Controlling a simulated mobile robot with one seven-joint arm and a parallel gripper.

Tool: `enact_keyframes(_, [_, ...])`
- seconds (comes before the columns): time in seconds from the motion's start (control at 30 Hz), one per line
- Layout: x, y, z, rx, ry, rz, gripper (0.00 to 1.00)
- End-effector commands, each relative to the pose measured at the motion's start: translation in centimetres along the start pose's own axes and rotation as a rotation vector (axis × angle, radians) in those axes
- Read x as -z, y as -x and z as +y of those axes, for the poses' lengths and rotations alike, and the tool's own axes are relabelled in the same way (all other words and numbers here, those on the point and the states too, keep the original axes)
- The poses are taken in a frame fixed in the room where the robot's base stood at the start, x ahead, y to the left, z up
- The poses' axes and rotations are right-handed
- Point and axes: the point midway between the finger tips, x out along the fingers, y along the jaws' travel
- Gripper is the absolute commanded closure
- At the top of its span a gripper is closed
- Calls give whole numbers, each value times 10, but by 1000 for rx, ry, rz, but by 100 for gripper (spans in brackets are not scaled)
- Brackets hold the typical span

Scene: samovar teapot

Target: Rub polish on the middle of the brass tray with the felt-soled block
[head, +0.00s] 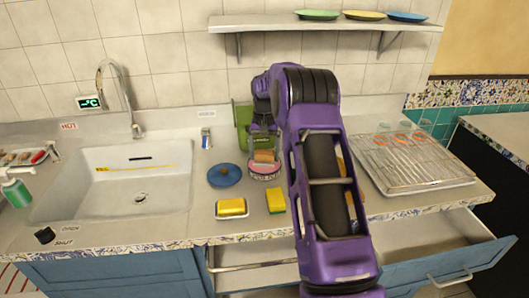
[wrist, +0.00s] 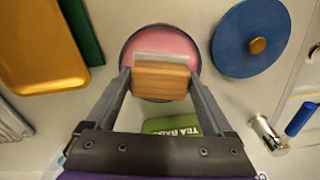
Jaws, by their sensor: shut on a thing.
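My gripper (wrist: 160,85) is shut on a wooden block (wrist: 160,80) with a pale felt sole (wrist: 166,57). The block also shows in the head view (head: 264,156). It is over a round tin of pink polish (wrist: 163,40), which also shows in the head view (head: 264,173). I cannot tell whether the felt touches the polish. The brass tray (wrist: 38,50) lies at the upper left of the wrist view, apart from the block. In the head view my arm hides most of it.
A blue lid with a knob (wrist: 250,38) lies beside the tin. A green tea-bag box (head: 242,120) stands behind it. Yellow sponges (head: 231,207) lie in front. A sink (head: 130,180) is left; a rack with glasses (head: 415,165) is right. A drawer (head: 440,258) stands open.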

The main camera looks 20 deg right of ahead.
Motion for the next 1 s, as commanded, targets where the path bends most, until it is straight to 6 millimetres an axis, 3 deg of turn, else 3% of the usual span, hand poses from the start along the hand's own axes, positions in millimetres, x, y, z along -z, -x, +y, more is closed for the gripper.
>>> enact_keyframes(1.0, [0,-5,0,1,0,0,58])
